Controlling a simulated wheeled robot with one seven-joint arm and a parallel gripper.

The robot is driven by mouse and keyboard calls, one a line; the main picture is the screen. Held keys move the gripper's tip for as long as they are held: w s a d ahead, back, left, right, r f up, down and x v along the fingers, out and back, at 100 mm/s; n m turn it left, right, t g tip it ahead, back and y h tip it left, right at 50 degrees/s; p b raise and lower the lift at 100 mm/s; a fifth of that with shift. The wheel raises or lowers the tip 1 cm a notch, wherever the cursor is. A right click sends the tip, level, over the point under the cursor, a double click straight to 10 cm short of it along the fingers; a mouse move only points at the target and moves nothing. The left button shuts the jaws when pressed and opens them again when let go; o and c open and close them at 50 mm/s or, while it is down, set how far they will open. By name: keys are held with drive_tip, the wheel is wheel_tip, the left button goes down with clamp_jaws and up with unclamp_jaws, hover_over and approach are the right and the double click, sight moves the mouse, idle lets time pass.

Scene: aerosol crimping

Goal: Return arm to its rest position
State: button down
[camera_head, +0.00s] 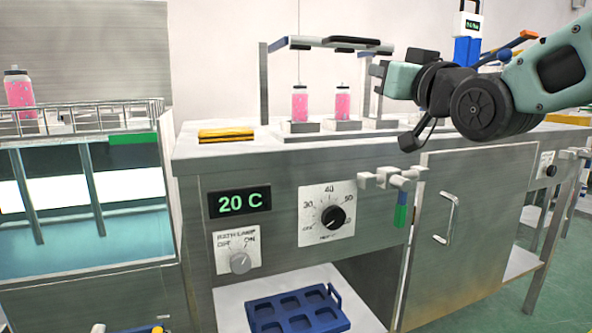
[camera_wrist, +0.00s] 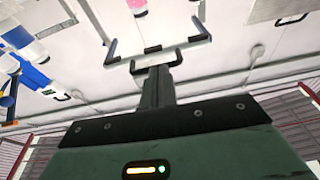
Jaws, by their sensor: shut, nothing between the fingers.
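My arm reaches in from the right edge of the head view. My gripper (camera_head: 377,70) is at its left end, above the bench and just right of the overhead frame (camera_head: 335,44). It is shut and holds nothing. In the wrist view my gripper's dark fingers (camera_wrist: 156,86) point up from its green housing and are together. Two pink bottles, the left one (camera_head: 299,104) and the right one (camera_head: 342,103), stand upright in holders under the frame, to the left of my gripper. I cannot tell the exact gap between my gripper and the frame post.
The steel bench (camera_head: 270,152) carries a yellow pad (camera_head: 226,134). A water bath (camera_head: 85,205) with a rack and another pink bottle (camera_head: 20,94) stands at the left. A blue tray (camera_head: 298,311) lies on a lower shelf. A blue device (camera_head: 467,50) stands behind my arm.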

drive_tip(key=s+a+f+n+g+h, duration=0.1)
drive_tip(key=s+a+f+g, duration=0.15)
drive_tip(key=f, duration=0.45)
drive_tip(key=s+a+f+g, duration=0.2)
drive_tip(key=s+f+g, duration=0.2)
drive_tip(key=f, duration=0.4)
drive_tip(key=s+a+f+n+g+h, duration=0.1)
drive_tip(key=s+a+f+g, duration=0.15)
drive_tip(key=f, duration=0.45)
drive_tip(key=s+d+f+n+g+h, duration=0.1)
drive_tip(key=s+f+g, duration=0.25)
drive_tip(key=s, duration=0.45)
drive_tip(key=s+d+f+g+h+p, duration=0.1)
drive_tip(key=s+d+f+g+h, duration=0.15)
drive_tip(key=s+f, duration=0.35)
drive_tip(key=s+d+f+n+g+h, duration=0.1)
drive_tip(key=s+f+g, duration=0.3)
drive_tip(key=s, duration=0.5)
wheel_tip(320, 180, up, 38)
drive_tip(key=p, duration=3.8)
drive_tip(key=shift+w+a+r, duration=0.2)
drive_tip(key=shift+w+r, duration=0.05)
drive_tip(key=shift+w, duration=0.2)
